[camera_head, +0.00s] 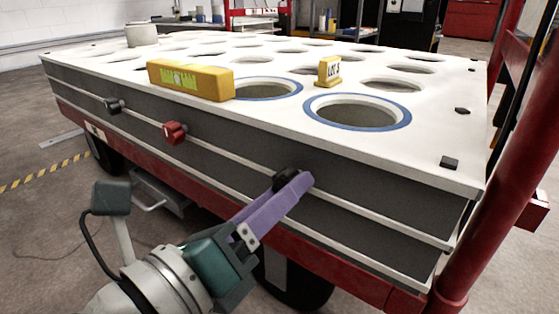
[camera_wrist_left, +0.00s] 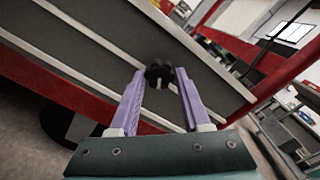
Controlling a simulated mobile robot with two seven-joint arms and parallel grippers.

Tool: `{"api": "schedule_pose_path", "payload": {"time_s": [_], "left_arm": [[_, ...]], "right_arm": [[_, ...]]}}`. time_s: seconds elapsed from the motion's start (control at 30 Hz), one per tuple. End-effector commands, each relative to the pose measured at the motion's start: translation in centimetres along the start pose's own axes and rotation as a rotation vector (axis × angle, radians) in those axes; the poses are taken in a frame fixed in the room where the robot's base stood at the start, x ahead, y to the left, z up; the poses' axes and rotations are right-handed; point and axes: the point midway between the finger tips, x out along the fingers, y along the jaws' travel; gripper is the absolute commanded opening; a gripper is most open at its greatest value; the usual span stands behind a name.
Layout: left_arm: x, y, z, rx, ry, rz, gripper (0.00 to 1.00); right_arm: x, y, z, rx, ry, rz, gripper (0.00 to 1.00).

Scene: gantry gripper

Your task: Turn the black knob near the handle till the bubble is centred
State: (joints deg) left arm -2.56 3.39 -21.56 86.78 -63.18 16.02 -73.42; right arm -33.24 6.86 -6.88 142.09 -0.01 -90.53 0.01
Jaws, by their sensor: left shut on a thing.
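My left gripper (camera_head: 293,184), with purple fingers, is shut on a black knob (camera_head: 287,174) on the table's dark front side. In the left wrist view the knob (camera_wrist_left: 159,72) sits between the two fingertips (camera_wrist_left: 159,80). A second black knob (camera_head: 114,106) is farther left on the same side, with a red knob (camera_head: 175,132) between them. A yellow spirit level (camera_head: 191,80) with a green vial lies on the white top; its bubble is too small to place surely. A pale metal handle (camera_head: 151,205) shows low under the table. My right gripper is not in view.
The white table top (camera_head: 440,150) has many round holes, two with blue rims (camera_head: 357,112). A small yellow marked block (camera_head: 329,71) and a pale cylinder (camera_head: 142,35) stand on it. A red post (camera_head: 500,170) rises at the right. Open floor lies at the left.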

Motion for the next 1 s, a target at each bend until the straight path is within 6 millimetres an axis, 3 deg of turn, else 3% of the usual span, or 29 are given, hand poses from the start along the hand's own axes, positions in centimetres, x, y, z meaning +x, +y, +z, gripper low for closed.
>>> {"api": "schedule_pose_path", "payload": {"time_s": [0.47,0.5,0.73,1.0], "left_arm": [[0.00,-0.01,0.02,0.015,0.000,0.000,0.00],[0.00,-0.01,0.02,0.015,0.000,-0.001,0.49],[0.01,-0.02,0.02,0.015,0.000,-0.001,0.75],[-0.08,-0.03,0.02,0.014,0.000,0.000,0.77]], "right_arm": [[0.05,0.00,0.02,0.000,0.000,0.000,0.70],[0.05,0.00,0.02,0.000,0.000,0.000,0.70],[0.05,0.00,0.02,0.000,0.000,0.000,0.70],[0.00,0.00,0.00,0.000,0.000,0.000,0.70]]}}
